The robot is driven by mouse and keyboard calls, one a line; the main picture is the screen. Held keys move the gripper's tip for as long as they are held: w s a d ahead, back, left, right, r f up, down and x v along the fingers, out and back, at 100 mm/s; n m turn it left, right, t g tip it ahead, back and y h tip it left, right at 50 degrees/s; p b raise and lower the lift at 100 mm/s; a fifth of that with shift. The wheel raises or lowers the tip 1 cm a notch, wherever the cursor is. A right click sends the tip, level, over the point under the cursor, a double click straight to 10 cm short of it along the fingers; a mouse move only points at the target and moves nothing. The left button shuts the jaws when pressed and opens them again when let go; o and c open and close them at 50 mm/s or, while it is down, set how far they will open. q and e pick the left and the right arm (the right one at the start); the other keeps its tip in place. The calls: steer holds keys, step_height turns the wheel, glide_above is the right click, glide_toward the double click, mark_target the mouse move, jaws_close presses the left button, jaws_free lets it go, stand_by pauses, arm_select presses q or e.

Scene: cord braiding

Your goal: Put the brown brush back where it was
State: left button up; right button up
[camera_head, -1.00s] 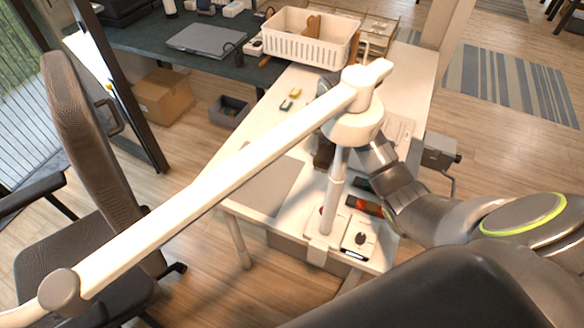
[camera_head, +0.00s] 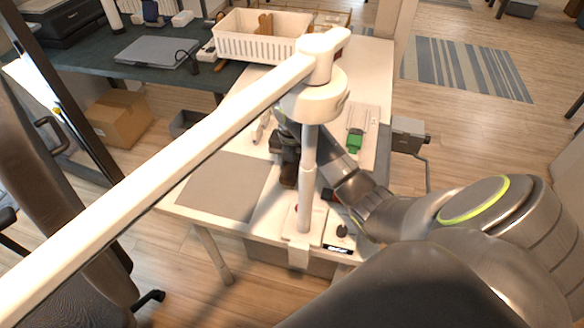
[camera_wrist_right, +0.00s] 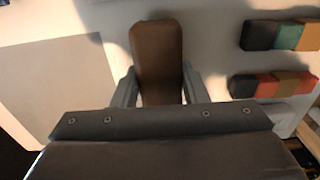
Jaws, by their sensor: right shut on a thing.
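The brown brush (camera_wrist_right: 157,50) shows in the right wrist view, between the two fingers of my right gripper (camera_wrist_right: 158,88). The gripper is shut on it, and the brush extends past the fingertips over the white table. In the head view the right gripper (camera_head: 287,155) is just left of the lamp post, and a brown end of the brush (camera_head: 288,176) shows below it. Whether the brush touches the table is hard to tell. My left gripper is not in view.
A white lamp with a post (camera_head: 308,190) and a long arm crosses the view, hiding part of the table. A grey mat (camera_head: 222,186) lies left of the gripper. Multicoloured blocks (camera_wrist_right: 281,36) lie to the right in the wrist view. A white basket (camera_head: 262,40) stands at the back.

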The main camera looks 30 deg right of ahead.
steer(key=shift+f, duration=0.2)
steer(key=shift+f, duration=0.15)
steer(key=o, duration=0.9)
steer(key=shift+o, duration=0.2)
steer(key=shift+r, duration=0.45)
step_height(320, 180, up, 5)
steer(key=shift+r+p, duration=0.15)
steer(key=shift+p, duration=0.65)
step_height(320, 180, up, 4)
steer(key=p, duration=0.4)
steer(key=shift+r+p, duration=1.05)
steer(key=shift+p, duration=0.15)
